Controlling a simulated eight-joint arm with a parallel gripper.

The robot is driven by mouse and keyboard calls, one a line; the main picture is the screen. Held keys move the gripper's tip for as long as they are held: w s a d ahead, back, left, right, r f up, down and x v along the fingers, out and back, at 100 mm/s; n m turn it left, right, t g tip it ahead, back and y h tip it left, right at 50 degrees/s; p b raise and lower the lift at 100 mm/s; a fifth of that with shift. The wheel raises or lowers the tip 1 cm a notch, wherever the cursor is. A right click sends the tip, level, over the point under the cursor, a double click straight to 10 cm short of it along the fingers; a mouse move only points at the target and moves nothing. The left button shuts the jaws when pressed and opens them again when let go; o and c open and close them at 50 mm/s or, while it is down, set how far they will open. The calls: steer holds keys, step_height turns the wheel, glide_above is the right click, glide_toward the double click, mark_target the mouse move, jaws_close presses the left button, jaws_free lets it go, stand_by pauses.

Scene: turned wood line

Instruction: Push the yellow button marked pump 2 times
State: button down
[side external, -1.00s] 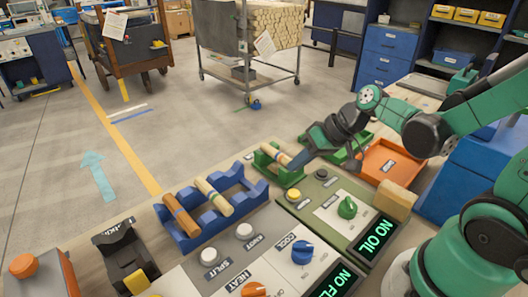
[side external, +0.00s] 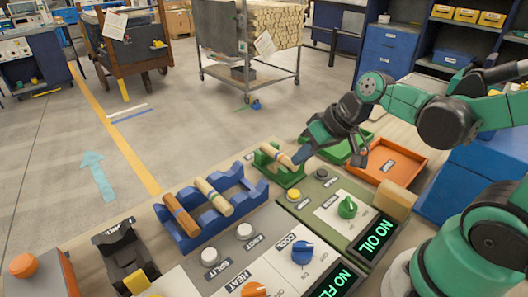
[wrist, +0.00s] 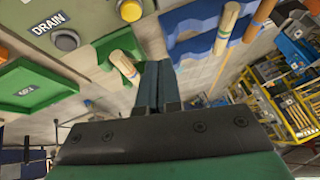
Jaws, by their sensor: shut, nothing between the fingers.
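The yellow button (side external: 293,195) sits on the olive-green panel (side external: 285,209), at its far left corner; a small label beside it is too small to read surely. In the wrist view the yellow button (wrist: 130,10) is at the top edge. A grey button (side external: 321,174) is on the same panel; in the wrist view it has the label DRAIN (wrist: 48,22). My gripper (side external: 297,160) is shut and empty, above and beyond the yellow button, apart from it. In the wrist view my gripper's fingers (wrist: 149,75) are together.
A green holder (side external: 284,178) with a wooden spindle (side external: 275,151) is just beyond the panel, close to my fingertips. A green knob (side external: 347,207) and a NO OIL display (side external: 375,237) are on the panel. A blue rack (side external: 240,207) holds two spindles. An orange tray (side external: 405,165) stands right.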

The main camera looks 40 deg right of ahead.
mark_target(293, 193)
steer(key=shift+s+a+r+n+t+h, duration=0.1)
steer(key=shift+s+r+n+t+h, duration=0.2)
steer(key=shift+s+r+h, duration=0.4)
steer(key=shift+s+a+r+n+t+h, duration=0.15)
steer(key=shift+r+n+t+h, duration=0.25)
steer(key=shift+r, duration=0.5)
steer(key=shift+d, duration=0.1)
steer(key=w+r+n+g, duration=0.1)
steer(key=n+g, duration=0.1)
steer(key=n, duration=0.4)
steer(key=w+n+g, duration=0.1)
steer(key=n+g, duration=0.2)
steer(key=n, duration=0.3)
steer(key=w+r+n+g, duration=0.1)
steer(key=n+g, duration=0.1)
steer(key=n, duration=0.3)
steer(key=shift+w+d+r+n, duration=0.1)
steer(key=shift+d+r+n, duration=0.1)
steer(key=shift+r+n, duration=0.2)
steer(key=shift+f, duration=0.15)
step_height(293, 193, down, 14)
steer(key=shift+r, duration=0.1)
